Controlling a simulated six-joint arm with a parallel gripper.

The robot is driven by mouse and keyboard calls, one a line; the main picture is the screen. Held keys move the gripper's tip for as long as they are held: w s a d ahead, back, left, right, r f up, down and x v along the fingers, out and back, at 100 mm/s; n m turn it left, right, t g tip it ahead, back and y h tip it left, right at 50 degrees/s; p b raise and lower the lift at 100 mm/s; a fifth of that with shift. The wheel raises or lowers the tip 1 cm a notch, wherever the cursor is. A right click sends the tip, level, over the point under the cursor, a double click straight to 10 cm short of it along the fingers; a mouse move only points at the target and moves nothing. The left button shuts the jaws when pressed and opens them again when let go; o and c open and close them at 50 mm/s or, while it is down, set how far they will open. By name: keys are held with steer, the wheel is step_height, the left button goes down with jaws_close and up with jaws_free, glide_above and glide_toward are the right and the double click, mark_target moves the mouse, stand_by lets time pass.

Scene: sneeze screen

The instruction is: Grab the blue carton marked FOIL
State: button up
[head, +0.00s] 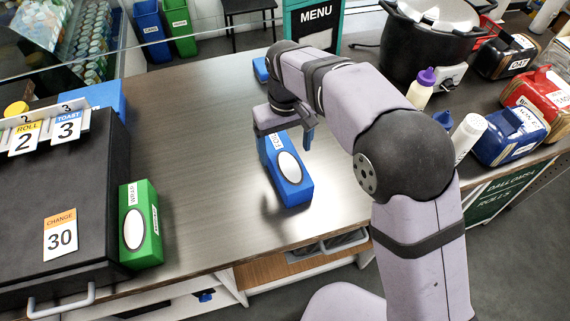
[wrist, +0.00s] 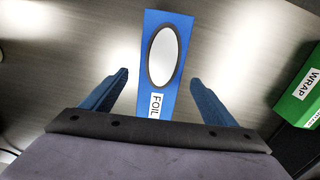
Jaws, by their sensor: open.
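The blue carton marked FOIL (head: 286,172) lies on the grey counter near the middle of the head view, with a white oval on its top. It also shows in the wrist view (wrist: 169,82), where its FOIL label sits close to my gripper's body. My gripper (head: 283,138) is over the carton's far end in the head view. In the wrist view its two blue fingers (wrist: 158,80) are spread apart, one on each side of the carton, with visible gaps. Nothing is held. The carton's far end is partly hidden by my gripper.
A green carton marked WRAP (head: 142,225) stands at the left, against a black case (head: 60,200). Another blue object (head: 261,70) lies behind my arm. A black pot (head: 425,45), bottles and bins crowd the right. The counter left of the FOIL carton is clear.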

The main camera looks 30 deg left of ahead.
mark_target(285, 158)
steer(key=shift+f+p, duration=1.25)
steer(key=shift+f, duration=1.3)
steer(key=shift+c, duration=0.5)
steer(key=shift+a, duration=0.1)
steer(key=c, duration=1.4)
steer(key=shift+o, duration=0.2)
steer(key=shift+w+r, duration=0.1)
steer(key=shift+r, duration=0.05)
step_height(285, 158, up, 10)
steer(key=b, duration=0.3)
